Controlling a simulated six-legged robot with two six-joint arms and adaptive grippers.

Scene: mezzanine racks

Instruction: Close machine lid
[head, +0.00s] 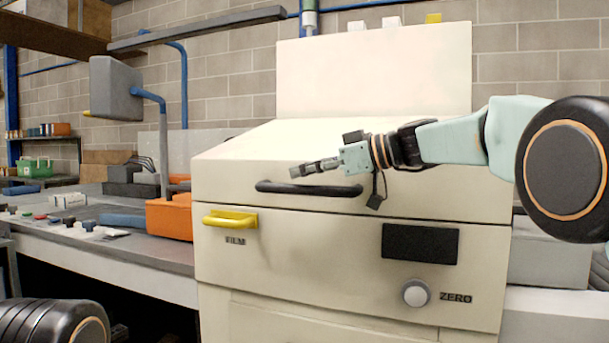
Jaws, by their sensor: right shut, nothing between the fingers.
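The cream machine (320,270) stands in the middle of the head view. Its sloping lid (235,165) carries a long black handle (308,189) along its lower front edge. The lid looks down on the machine body, with only a thin seam below it. My right gripper (300,171) comes in from the right and is shut and empty. It is just above the handle in the picture and hides part of the lid; I cannot tell whether it touches. My left gripper is out of view; only a dark joint of mine shows at bottom left.
An upright cream panel (375,70) rises behind the lid. A yellow FILM handle (232,219), a dark display (420,243) and a ZERO knob (416,293) are on the front. An orange bin (170,218) and a cluttered bench (150,262) stand left.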

